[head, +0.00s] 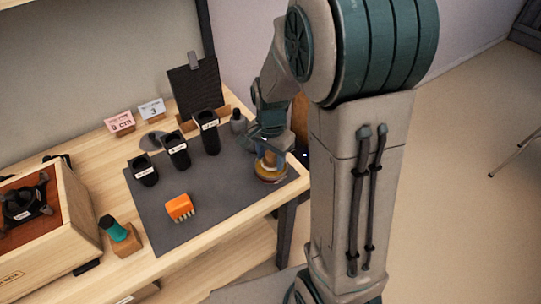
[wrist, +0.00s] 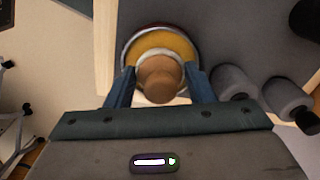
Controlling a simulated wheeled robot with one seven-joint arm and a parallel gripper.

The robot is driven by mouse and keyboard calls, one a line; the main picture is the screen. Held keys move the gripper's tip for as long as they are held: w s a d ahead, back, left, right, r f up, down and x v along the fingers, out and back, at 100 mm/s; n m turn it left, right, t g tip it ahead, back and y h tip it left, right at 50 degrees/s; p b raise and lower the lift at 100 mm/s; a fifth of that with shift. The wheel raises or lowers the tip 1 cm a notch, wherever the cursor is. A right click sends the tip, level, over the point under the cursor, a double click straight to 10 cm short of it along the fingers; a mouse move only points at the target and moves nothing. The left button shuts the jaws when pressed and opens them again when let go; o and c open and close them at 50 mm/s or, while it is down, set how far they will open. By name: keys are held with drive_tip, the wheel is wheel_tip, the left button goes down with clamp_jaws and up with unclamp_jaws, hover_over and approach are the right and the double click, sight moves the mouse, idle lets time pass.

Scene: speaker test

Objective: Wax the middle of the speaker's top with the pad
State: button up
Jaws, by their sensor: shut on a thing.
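The speaker (head: 62,215) is a pale wooden cabinet at the left of the head view. Its top (head: 45,183) is reddish brown with a dark round part set in it, and its left side is cut off. My gripper (head: 268,148) is at the table's right end, far from the speaker. It is shut on the pad's round brown knob (wrist: 160,78), with one blue finger on each side. Under the knob is a yellow disc (wrist: 160,44) inside a dark red rim (head: 270,180), low over the mat. I cannot tell whether the rim belongs to the pad or to a tin.
On the grey mat (head: 225,200) stand several black labelled cups (head: 177,150) and an orange brush (head: 180,207). A teal-handled tool on a wooden block (head: 122,238) stands near the speaker. A black board (head: 195,88) and two small cards (head: 120,122) are behind. The mat's front middle is clear.

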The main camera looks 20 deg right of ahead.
sight(271, 154)
drive_tip(key=shift+s+f+b, duration=0.1)
drive_tip(key=shift+f+b, duration=0.3)
drive_tip(key=shift+f, duration=0.2)
idle(1.3)
wheel_tip(271, 154, up, 7)
drive_tip(key=p, duration=0.6)
drive_tip(key=shift+r, duration=0.1)
idle(0.8)
